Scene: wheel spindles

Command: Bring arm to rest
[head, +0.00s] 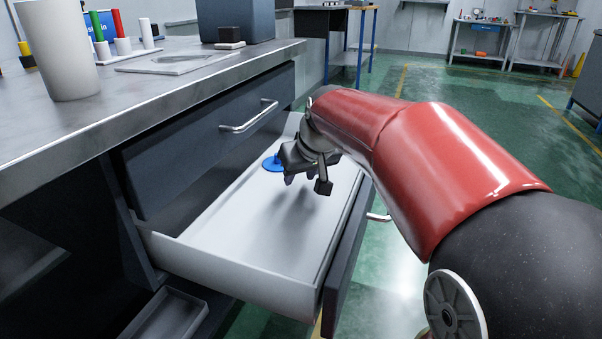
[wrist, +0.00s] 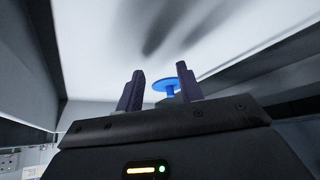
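My gripper (head: 305,175) hangs at the end of my red arm, over the open white drawer (head: 235,240). In the wrist view my gripper (wrist: 163,98) shows its two dark fingers apart, with nothing held between them. A blue round piece with a small stem (head: 272,162) stands on the drawer floor, just left of the gripper in the head view. In the wrist view the blue piece (wrist: 168,84) shows beyond the fingers, partly hidden behind the right one.
A closed drawer with a bar handle (head: 250,117) sits above the open one, under the metal worktop (head: 130,120). A beige cylinder (head: 60,50) and a plate (head: 180,62) stand on the worktop. Green floor (head: 480,110) to the right is clear.

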